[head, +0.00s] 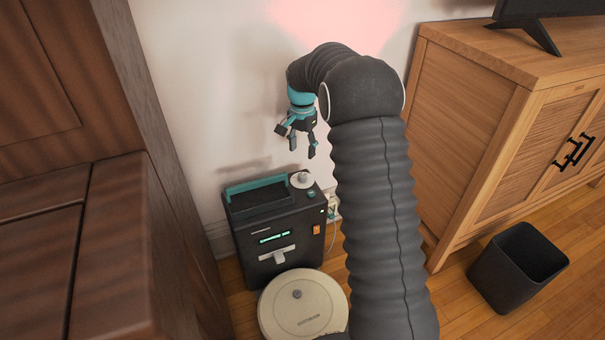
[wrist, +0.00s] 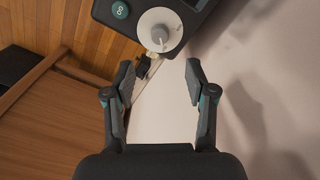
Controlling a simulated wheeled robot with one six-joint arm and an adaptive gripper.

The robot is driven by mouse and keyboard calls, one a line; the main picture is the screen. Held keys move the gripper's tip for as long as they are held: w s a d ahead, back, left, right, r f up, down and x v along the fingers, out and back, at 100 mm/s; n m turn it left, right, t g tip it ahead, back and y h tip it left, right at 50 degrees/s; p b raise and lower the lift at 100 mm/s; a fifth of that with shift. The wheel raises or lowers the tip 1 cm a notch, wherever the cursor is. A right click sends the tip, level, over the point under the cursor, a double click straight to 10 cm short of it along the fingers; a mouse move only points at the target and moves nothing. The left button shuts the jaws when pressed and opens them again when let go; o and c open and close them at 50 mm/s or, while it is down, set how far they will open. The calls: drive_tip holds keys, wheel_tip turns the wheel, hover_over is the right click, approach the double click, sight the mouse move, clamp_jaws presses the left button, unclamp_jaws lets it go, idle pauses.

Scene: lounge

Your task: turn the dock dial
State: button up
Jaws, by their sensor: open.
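The dock (head: 278,238) is a dark box with teal trim, standing on the floor against the wall. Its dial (head: 302,179) is a pale round disc with a raised grey knob, on the right of its top. In the wrist view the dial (wrist: 159,31) is at the top centre, with a teal button (wrist: 120,10) to its left. My gripper (head: 302,151) is open and empty, pointing down above the dial and apart from it. In the wrist view the fingertips (wrist: 159,72) are spread below the dial in the picture.
A round robot vacuum (head: 302,305) sits in front of the dock. A wooden cabinet (head: 478,130) and a black bin (head: 518,266) stand at the right. Dark wooden furniture (head: 110,240) fills the left. A socket with a cable (head: 333,208) is on the wall by the dock.

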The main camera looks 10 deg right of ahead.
sight(302, 175)
wheel_tip(302, 175, down, 10)
drive_tip(key=shift+f+b, duration=0.1)
drive_tip(key=shift+b, duration=0.3)
clamp_jaws()
